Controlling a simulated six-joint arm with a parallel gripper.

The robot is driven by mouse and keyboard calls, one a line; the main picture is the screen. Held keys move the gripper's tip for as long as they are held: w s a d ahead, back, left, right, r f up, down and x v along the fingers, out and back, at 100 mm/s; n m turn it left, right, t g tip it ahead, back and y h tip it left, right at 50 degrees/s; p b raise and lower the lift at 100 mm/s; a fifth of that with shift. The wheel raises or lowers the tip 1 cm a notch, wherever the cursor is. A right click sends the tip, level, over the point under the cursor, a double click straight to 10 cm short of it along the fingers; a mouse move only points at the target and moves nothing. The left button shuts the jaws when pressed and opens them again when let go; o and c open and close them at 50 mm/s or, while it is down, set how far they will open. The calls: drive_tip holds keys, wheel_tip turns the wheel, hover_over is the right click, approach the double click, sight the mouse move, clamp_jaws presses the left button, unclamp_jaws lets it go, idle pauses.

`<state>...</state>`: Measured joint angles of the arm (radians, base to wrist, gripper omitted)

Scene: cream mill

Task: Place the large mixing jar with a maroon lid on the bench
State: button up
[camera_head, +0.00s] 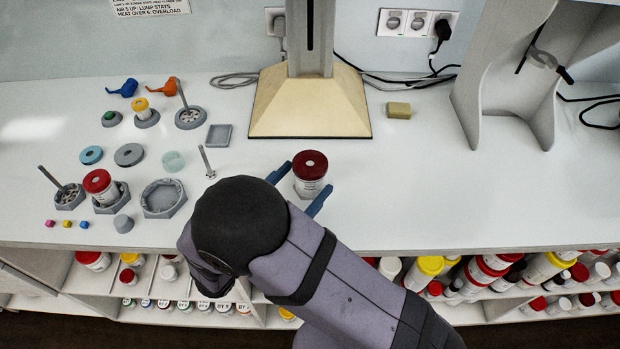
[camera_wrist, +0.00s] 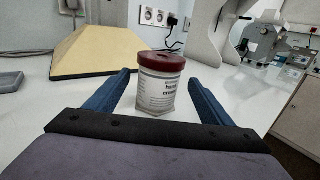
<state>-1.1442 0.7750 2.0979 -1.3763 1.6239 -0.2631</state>
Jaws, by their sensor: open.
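The large jar with a maroon lid (camera_head: 310,168) stands upright on the white bench (camera_head: 400,190), in front of the beige wedge-shaped base. In the wrist view the jar (camera_wrist: 157,90) shows its white label with dark print, standing between my fingers and a little beyond them. My gripper (camera_head: 297,184) has its blue fingers open, one on each side of the jar. Clear gaps show between both fingers and the jar in the wrist view (camera_wrist: 158,95).
A second jar with a red lid (camera_head: 97,181) sits in a grey holder at the left among small parts and grey trays (camera_head: 164,213). The beige base (camera_head: 270,120) with its column stands behind. The bench right of the jar is clear. Shelves below hold several jars.

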sight(319, 163)
drive_tip(key=shift+p+x, duration=1.3)
drive_tip(key=shift+x, duration=2.3)
drive_tip(key=shift+a, duration=0.1)
drive_tip(key=shift+c, duration=0.6)
drive_tip(key=c, duration=1.2)
drive_tip(key=shift+r, duration=0.1)
wheel_tip(319, 163, up, 13)
drive_tip(key=shift+f+p, duration=0.2)
drive_tip(key=shift+p, duration=0.75)
